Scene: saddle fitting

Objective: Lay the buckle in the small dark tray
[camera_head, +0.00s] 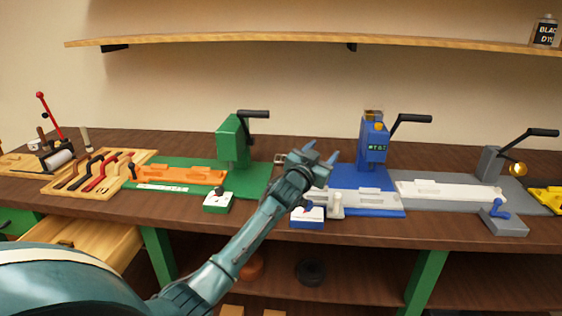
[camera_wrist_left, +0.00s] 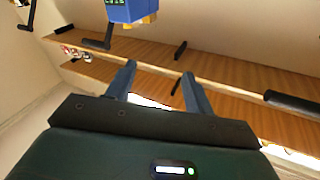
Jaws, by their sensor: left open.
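My left gripper (camera_head: 319,158) is raised over the middle of the workbench, between the green press and the blue press. Its fingers are apart and empty. In the left wrist view the two fingers (camera_wrist_left: 160,80) also stand apart with nothing held between them. A small pale metal piece (camera_head: 279,159), perhaps the buckle, shows on the bench just left of the gripper; it is too small to be sure. I cannot make out the small dark tray in either view. My right gripper is not in view.
A green press (camera_head: 233,138) stands left of my gripper and a blue press (camera_head: 373,143) right of it, with black handles sticking out. A grey press (camera_head: 489,163) stands further right. A wooden tool board (camera_head: 62,184) lies at left. A wall shelf (camera_head: 230,38) runs above.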

